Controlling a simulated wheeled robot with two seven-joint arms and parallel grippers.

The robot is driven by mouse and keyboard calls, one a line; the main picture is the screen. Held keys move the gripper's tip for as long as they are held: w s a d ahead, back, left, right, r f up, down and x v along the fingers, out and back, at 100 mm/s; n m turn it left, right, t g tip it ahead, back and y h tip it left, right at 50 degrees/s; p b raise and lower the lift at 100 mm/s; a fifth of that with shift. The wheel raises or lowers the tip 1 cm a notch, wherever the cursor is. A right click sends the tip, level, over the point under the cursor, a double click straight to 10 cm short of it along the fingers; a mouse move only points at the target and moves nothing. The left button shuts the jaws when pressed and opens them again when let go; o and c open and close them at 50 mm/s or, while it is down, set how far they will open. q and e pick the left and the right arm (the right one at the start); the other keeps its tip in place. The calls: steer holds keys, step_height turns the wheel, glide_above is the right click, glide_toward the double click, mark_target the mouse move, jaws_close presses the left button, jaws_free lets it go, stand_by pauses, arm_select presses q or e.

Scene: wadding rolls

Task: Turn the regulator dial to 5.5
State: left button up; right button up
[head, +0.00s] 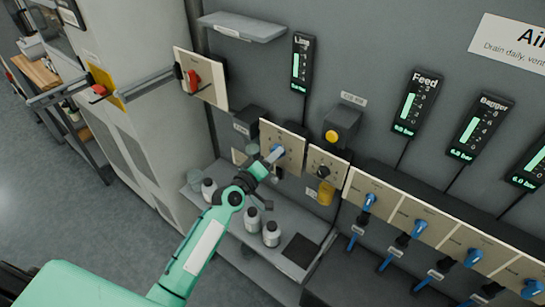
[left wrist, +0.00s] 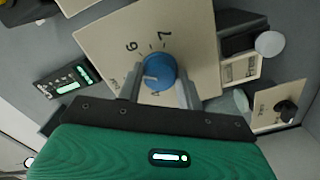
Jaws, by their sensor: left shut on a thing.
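The regulator dial is a blue round knob (head: 278,151) on a cream panel (head: 293,148) on the grey wall in the head view. In the left wrist view the blue knob (left wrist: 160,69) sits on the tilted cream panel (left wrist: 190,25), with the numerals 6 and 7 above it. A pale mark shows on the knob's lower left, and a numeral partly shows below it. My left gripper (head: 272,157) is shut on the knob; its grey fingers (left wrist: 160,83) press on either side. My right gripper is not in view.
A neighbouring panel with a black knob (head: 323,172) and a yellow button box (head: 341,128) are close to the right. A red switch (head: 194,80) is up left. Bottles (head: 271,233) stand on the shelf below. Blue valve handles (head: 421,226) line the right.

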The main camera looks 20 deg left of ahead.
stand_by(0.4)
arm_select(q)
steer(key=o, duration=1)
steer(key=shift+s, duration=0.1)
steer(key=shift+b+v, duration=1.65)
steer(key=shift+v, duration=5.15)
